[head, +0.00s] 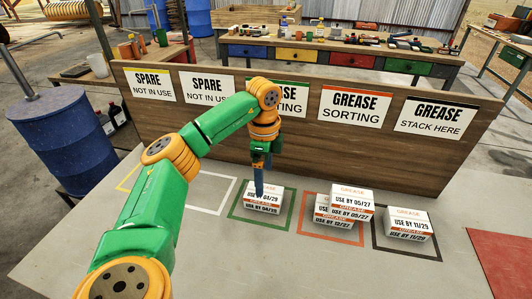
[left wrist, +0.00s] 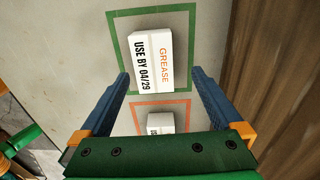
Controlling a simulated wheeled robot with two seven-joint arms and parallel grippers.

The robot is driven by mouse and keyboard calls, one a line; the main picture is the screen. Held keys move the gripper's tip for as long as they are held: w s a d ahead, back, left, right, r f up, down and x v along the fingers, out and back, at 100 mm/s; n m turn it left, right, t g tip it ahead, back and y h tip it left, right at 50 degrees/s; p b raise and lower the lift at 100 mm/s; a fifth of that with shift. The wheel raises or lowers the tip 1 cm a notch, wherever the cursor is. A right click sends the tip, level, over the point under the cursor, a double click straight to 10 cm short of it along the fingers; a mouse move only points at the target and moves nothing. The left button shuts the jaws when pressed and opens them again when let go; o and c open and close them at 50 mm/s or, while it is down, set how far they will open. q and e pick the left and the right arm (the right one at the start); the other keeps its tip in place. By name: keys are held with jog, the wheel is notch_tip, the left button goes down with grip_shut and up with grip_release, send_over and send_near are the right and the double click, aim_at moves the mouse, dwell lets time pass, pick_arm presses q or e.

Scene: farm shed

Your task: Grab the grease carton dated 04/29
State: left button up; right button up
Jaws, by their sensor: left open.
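A white grease carton (left wrist: 151,58) marked USE BY 04/29 lies inside the green outline in the left wrist view. My right gripper is out of view.
Stacked cartons (head: 349,205) stand in the orange square, dated 05/27 and 12/27 among others. A white outlined square (head: 211,193) is empty. A wooden sign board (head: 320,150) rises behind; a blue barrel (head: 66,140) stands left.

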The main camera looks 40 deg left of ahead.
aim_at(264, 198)
pick_arm(q)
jog(key=shift+f, duration=0.2)
jog(key=shift+s+d+f+p, duration=0.25)
jog(key=shift+s+f, duration=0.05)
jog(key=shift+f, duration=0.2)
jog(key=shift+s+d+f+p, duration=0.2)
jog(key=shift+s+f+p, duration=0.05)
jog(key=shift+f, duration=0.2)
notch_tip(264, 198, down, 4)
jog(key=shift+r, duration=0.1)
jog(key=shift+w+a+f, duration=0.15)
jog(key=shift+w+f, duration=0.05)
jog(key=shift+s+r, duration=0.1)
jog(key=shift+r, duration=0.05)
jog(key=c, duration=1.4)
